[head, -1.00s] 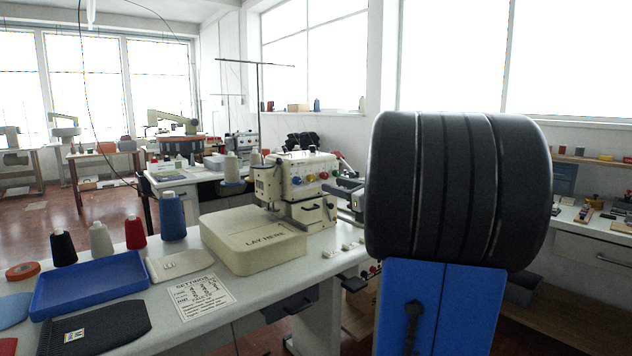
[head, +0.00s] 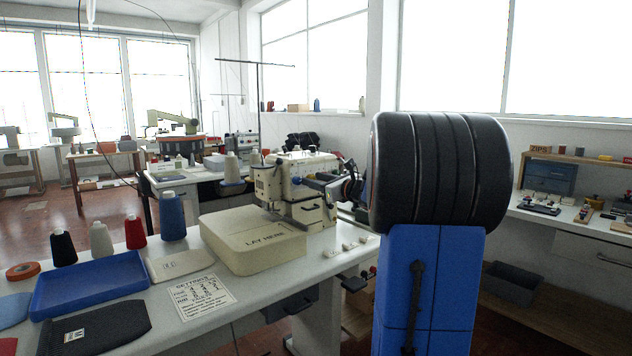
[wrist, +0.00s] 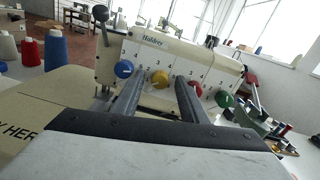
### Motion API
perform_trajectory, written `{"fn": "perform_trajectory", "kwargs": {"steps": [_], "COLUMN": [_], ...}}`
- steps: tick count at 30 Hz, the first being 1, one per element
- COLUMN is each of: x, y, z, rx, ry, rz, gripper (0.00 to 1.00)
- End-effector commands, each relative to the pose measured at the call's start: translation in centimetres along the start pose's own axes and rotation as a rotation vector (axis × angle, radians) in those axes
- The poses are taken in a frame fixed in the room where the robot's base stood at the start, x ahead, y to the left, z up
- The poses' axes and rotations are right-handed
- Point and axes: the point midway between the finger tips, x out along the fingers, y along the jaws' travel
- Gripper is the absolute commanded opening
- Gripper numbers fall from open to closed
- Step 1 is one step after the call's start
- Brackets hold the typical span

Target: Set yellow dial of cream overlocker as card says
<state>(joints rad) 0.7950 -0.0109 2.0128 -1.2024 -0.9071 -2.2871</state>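The cream overlocker (head: 268,185) stands on the white table; its front also shows in the wrist view (wrist: 150,50). The wrist view shows a row of dials: blue (wrist: 123,69), yellow (wrist: 160,79), red (wrist: 194,88) and green (wrist: 225,99). My gripper (wrist: 159,83) is open, its two fingers apart and pointing at the machine's front. The yellow dial appears between the fingertips; I cannot tell if they touch it. In the head view my gripper hides the yellow dial. The settings card (head: 203,297) lies on the table, its lines too small to read.
A cream box-shaped plate marked "LAY HERE" (head: 253,240) sits in front of the machine. A blue tray (head: 90,285), thread cones (head: 173,215) and a dark pad (head: 95,330) lie to the left. Small white pieces (head: 350,247) lie at the table's right edge.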

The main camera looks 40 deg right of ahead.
Motion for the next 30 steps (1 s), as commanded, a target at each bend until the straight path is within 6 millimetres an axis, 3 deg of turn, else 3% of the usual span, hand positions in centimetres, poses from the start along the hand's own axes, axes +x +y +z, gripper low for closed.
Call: {"fn": "perform_trajectory", "kwargs": {"steps": [1, 6, 18, 30], "x": [-0.01, -0.02, -0.03, -0.02], "y": [0.00, 0.01, 0.02, 0.03], "z": [0.00, 0.00, -0.02, -0.06], "rx": [0.000, 0.000, 0.053, 0.355], "ry": [0.000, 0.000, -0.002, -0.011], "rz": [0.000, 0.000, 0.001, 0.000], "gripper": [0.40, 0.00, 0.00, 0.00]}}
